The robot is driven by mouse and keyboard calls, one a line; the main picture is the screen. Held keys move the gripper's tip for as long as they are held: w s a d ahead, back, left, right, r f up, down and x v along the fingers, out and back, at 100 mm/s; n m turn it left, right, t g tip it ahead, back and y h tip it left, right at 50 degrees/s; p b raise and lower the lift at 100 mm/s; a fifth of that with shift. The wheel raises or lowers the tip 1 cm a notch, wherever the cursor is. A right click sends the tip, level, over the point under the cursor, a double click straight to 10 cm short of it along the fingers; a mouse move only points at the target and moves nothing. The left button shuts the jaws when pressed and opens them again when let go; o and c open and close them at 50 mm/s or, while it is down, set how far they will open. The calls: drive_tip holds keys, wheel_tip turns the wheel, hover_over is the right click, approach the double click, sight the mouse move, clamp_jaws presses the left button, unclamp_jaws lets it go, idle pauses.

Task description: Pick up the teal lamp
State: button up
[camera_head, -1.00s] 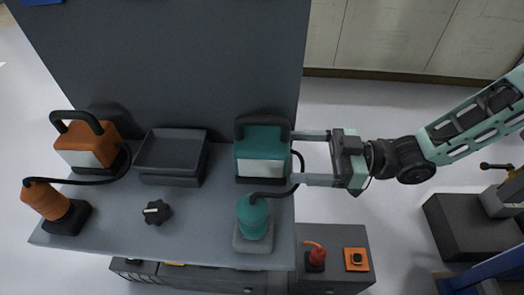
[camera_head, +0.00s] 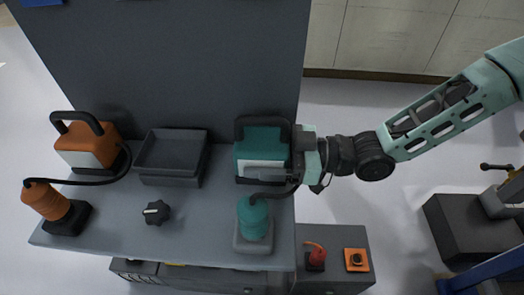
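The teal lamp (camera_head: 262,150) is a box with a pale front panel and a dark top handle, upright on the grey worktop at its right end. A dark cable runs from its right side to a teal cylinder (camera_head: 254,215) on a grey base just in front. My gripper (camera_head: 264,158) reaches in from the right, its palm close to the lamp's right side. One finger (camera_head: 262,181) passes across the lamp's lower front. The other finger is hidden, seemingly behind the lamp. The fingers look wide apart, around the lamp; contact cannot be seen.
An orange lamp (camera_head: 88,148) and an orange cylinder (camera_head: 48,201) stand at the worktop's left. A dark tray (camera_head: 172,177) and a black knob (camera_head: 155,212) lie between. A grey panel (camera_head: 170,70) rises behind. A lower box (camera_head: 335,240) carries red and orange parts.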

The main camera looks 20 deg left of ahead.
drive_tip(key=shift+r, duration=0.1)
drive_tip(key=c, duration=0.9)
